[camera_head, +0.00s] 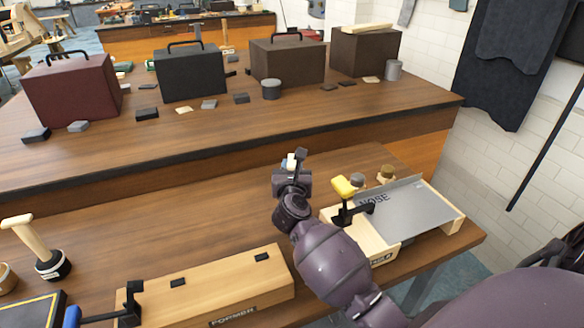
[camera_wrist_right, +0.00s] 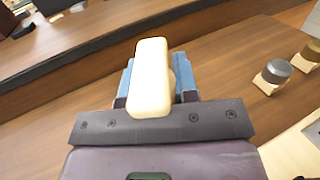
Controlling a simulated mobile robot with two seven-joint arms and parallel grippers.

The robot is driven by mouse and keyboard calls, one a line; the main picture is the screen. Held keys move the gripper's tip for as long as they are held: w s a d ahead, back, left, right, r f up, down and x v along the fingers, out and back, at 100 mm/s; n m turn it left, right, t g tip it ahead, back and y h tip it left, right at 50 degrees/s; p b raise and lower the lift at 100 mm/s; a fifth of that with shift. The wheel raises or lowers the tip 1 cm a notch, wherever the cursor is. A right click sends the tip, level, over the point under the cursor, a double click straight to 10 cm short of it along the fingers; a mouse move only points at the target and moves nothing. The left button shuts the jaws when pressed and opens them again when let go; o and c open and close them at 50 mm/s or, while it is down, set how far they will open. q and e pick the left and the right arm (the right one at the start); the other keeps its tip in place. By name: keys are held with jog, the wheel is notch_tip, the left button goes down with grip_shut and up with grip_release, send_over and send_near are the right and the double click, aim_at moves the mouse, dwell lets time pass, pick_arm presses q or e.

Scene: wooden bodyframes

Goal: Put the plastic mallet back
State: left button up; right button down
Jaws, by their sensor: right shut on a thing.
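My right gripper (camera_head: 291,170) is above the bench, left of the NOSE fixture. It is shut on a pale cream piece that looks like part of the plastic mallet (camera_wrist_right: 151,78). The piece sits between the blue finger pads in the right wrist view; the rest of it is hidden by the gripper. In the head view only a small pale bit shows at the fingers. A second mallet-like tool (camera_head: 36,243), with a pale handle and a black and white base, stands at the far left. My left gripper is not in view.
The NOSE fixture (camera_head: 415,212) has a metal plate and a yellow-handled clamp (camera_head: 343,188). Two small round-topped pieces (camera_head: 386,173) stand behind it. A long wooden FORMER block (camera_head: 215,285) lies in front. The far bench holds several cases (camera_head: 190,75). Bench left of my gripper is clear.

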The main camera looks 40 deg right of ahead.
jog(key=c, duration=0.9)
grip_release()
jog(key=shift+r, duration=0.2)
jog(key=v, duration=1.2)
jog(key=shift+f, duration=0.15)
